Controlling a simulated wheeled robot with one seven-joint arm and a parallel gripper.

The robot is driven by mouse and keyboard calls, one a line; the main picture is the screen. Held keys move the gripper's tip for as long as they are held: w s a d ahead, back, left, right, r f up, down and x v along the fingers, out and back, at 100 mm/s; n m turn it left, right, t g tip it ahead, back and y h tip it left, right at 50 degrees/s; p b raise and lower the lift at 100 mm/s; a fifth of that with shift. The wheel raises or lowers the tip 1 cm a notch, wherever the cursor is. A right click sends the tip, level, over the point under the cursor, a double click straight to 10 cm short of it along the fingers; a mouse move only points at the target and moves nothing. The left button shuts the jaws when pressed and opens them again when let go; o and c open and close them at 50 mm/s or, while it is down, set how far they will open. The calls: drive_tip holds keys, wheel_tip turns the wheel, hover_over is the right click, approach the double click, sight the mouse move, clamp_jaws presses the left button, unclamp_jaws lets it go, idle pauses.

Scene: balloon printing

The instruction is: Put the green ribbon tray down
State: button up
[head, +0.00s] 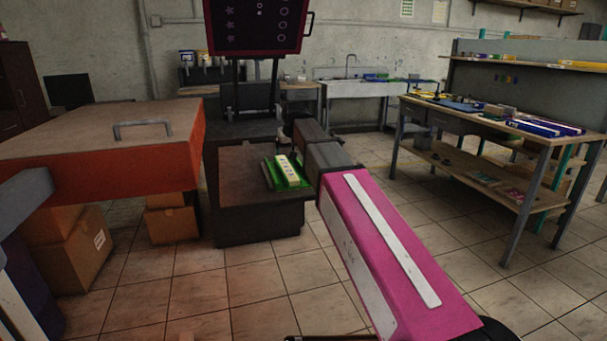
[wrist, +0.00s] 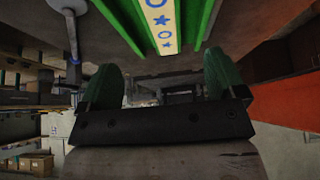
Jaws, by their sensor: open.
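The green ribbon tray (head: 275,174) lies on the dark top of a low block-shaped stand (head: 240,172) in the head view. A pale yellow ribbon (head: 290,169) with blue marks lies along it. In the wrist view the tray (wrist: 202,22) fills the top middle, and the ribbon (wrist: 162,22) shows blue stars and rings. My gripper (wrist: 163,68) is open, with its two green fingers spread apart and nothing seen held between them. The tray shows just past the fingertips; I cannot tell whether they touch. In the head view my arm hides most of the gripper.
A dark panel (head: 258,25) with star and ring symbols stands above the stand. An orange-sided bench (head: 100,172) is at left, with cardboard boxes (head: 75,247) below. A wooden worktable (head: 480,130) with trays is at right. Tiled floor is clear between.

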sight(287, 167)
drive_tip(key=shift+w+f, duration=0.2)
drive_tip(key=shift+f, duration=0.1)
drive_tip(key=x, duration=0.4)
drive_tip(key=shift+w+d+f, duration=0.1)
drive_tip(key=shift+a+x, duration=0.1)
drive_tip(key=shift+x, duration=1.35)
drive_tip(key=shift+a+x, duration=0.15)
drive_tip(key=shift+x, duration=1.35)
drive_tip(key=shift+s, duration=0.25)
drive_tip(key=c, duration=1.3)
